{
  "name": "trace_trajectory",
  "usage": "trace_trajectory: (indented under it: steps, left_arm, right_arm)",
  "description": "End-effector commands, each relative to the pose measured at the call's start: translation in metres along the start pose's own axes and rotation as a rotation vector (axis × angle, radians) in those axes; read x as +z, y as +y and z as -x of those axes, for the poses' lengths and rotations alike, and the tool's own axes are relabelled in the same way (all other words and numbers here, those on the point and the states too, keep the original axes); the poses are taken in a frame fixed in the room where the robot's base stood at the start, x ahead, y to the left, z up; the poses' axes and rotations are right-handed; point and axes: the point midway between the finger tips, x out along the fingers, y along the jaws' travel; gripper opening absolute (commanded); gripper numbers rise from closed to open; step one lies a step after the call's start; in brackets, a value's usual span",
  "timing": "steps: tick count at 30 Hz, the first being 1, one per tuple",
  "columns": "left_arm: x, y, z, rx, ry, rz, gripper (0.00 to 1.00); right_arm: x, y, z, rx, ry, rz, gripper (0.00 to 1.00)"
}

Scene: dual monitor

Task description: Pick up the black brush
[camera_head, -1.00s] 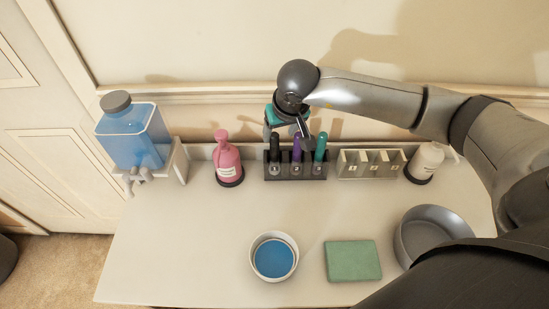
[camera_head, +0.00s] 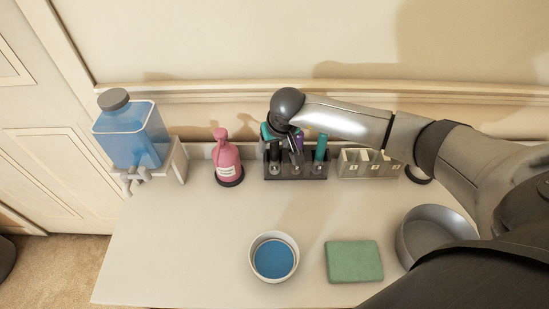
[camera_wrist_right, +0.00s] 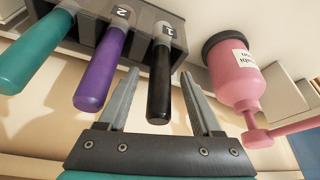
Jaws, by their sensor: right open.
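The black brush (camera_wrist_right: 159,85) stands in slot 1 of the dark holder (camera_head: 310,172), handle outward. In the head view its handle (camera_head: 274,156) shows just left of my right gripper (camera_head: 292,155). In the right wrist view my right gripper (camera_wrist_right: 159,74) is open, with one finger on each side of the black handle and gaps between. The purple brush (camera_wrist_right: 102,68) and the teal brush (camera_wrist_right: 38,52) stand in the neighbouring slots. My left gripper is not in view.
A pink bottle (camera_head: 227,162) stands close left of the holder. A pale slotted holder (camera_head: 352,169) is to the right. A bowl with blue content (camera_head: 273,281), a green sponge (camera_head: 353,261) and a grey bowl (camera_head: 410,242) are in front. The table's left front is clear.

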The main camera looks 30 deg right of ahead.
Motion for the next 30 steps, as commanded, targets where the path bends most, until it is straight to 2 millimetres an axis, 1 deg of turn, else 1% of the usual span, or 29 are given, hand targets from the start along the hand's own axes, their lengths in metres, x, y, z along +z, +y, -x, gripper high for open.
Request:
trace_trajectory:
  steps: [3, 20, 21, 30]
  left_arm:
    - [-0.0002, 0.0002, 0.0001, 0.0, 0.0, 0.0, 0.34]
    - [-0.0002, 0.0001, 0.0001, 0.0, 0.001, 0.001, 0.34]
    - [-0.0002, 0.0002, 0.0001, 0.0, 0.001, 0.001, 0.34]
    - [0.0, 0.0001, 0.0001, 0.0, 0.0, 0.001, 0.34]
  right_arm:
    - [0.0, 0.0, 0.0003, 0.0, 0.0, 0.0, 0.65]
    - [0.0, 0.0003, 0.0005, 0.001, 0.0, 0.0, 0.02]
    - [0.0, 0.0003, 0.0005, 0.001, 0.0, 0.0, 0.0]
    - [-0.0003, 0.0003, 0.0007, 0.0, 0.0, 0.0, 0.0]
